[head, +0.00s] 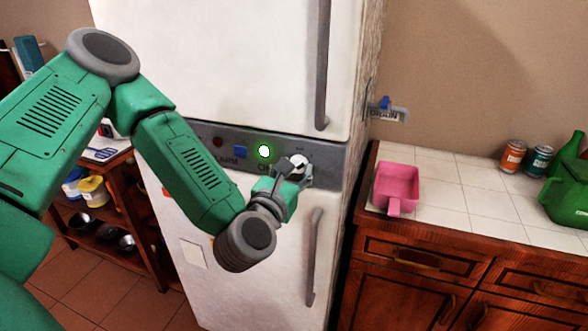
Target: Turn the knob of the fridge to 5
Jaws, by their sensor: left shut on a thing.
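The white fridge (235,65) stands in the middle of the head view, with a grey control panel (335,152) between its upper and lower doors. The knob (299,161) is a small white dial at the right part of this panel. My left gripper (290,167) is at the panel, shut on the knob. The gripper and wrist hide part of the knob, and its number marks are too small to read. A blue button (240,152) is further left. My right gripper is not in view.
A tiled counter (460,187) stands right of the fridge, with a pink scoop-like container (397,184), two cans (512,156) and a green container (568,190). A wooden shelf (142,245) with dishes stands on the left.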

